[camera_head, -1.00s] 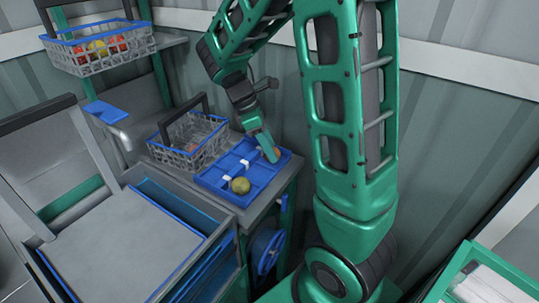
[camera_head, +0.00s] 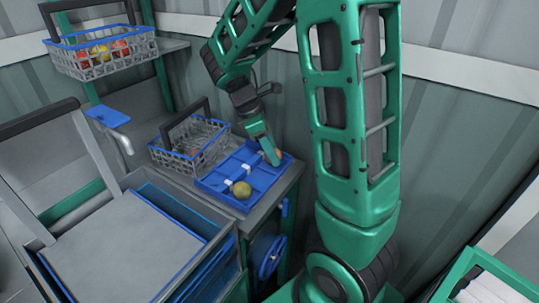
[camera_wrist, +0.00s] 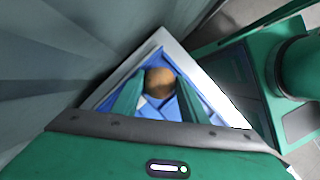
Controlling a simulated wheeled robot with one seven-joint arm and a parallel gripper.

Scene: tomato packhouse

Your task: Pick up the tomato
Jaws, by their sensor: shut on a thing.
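An orange-brown tomato (camera_wrist: 160,82) sits between the two green fingers of my gripper (camera_wrist: 160,98) in the wrist view. My gripper is shut on it, low over the blue tray (camera_head: 213,181). In the head view my gripper (camera_head: 273,156) points down at the tray's right end, and only a sliver of this tomato (camera_head: 279,153) shows beside the fingertips. A second tomato, greenish yellow (camera_head: 242,190), lies in the front compartment of the tray, apart from my gripper. I cannot tell whether the held tomato still touches the tray.
A wire basket with a dark handle (camera_head: 191,160) stands just left of the tray. A higher wire basket (camera_head: 104,66) holds several red and yellow fruits. A grey-topped cart (camera_head: 125,250) stands at the front left. A corrugated wall (camera_head: 450,130) rises close behind the tray.

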